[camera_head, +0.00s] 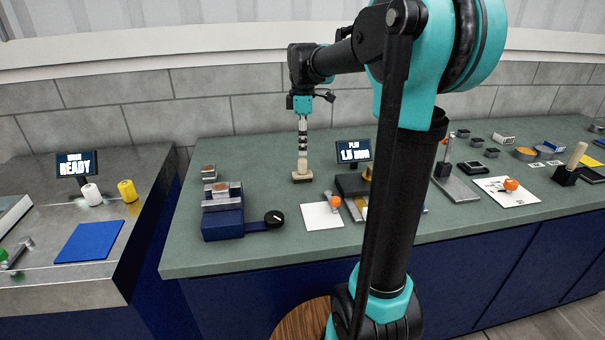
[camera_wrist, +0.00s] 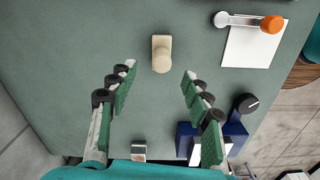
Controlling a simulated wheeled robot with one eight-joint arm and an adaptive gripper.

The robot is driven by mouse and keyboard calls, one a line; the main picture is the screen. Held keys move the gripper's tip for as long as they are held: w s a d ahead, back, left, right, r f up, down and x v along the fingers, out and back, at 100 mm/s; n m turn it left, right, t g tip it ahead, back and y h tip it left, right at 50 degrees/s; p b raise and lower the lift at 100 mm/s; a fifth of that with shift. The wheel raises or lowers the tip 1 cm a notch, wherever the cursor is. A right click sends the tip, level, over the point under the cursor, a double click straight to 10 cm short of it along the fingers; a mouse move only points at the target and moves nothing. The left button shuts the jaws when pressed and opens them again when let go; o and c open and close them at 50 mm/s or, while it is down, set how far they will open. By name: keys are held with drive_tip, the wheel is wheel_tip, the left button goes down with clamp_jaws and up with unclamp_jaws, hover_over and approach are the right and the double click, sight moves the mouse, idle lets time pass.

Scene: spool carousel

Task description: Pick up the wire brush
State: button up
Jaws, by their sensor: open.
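The wire brush (camera_head: 302,177) appears to be the pale wooden block with an upright round handle and a dark underside, standing on the green worktop. In the wrist view the brush (camera_wrist: 161,44) is seen from above, just beyond and between the fingertips. My gripper (camera_head: 303,157) points straight down, with its fingers directly above or around the top of the handle; the head view does not show which. In the wrist view my gripper (camera_wrist: 159,72) is open and empty, with a wide gap between its green-padded fingers.
Left of the brush stands a blue device (camera_head: 222,222) with a black knob (camera_head: 274,218). A white sheet (camera_head: 322,215) with an orange-knobbed tool (camera_head: 335,201) lies in front right. A small display (camera_head: 353,150) stands right. Bare worktop surrounds the brush closely.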

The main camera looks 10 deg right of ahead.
sight(302, 160)
drive_tip(key=shift+s+a+f, duration=0.1)
drive_tip(key=shift+s+f, duration=0.05)
drive_tip(key=shift+f, duration=3.05)
drive_tip(key=shift+c, duration=0.5)
clamp_jaws()
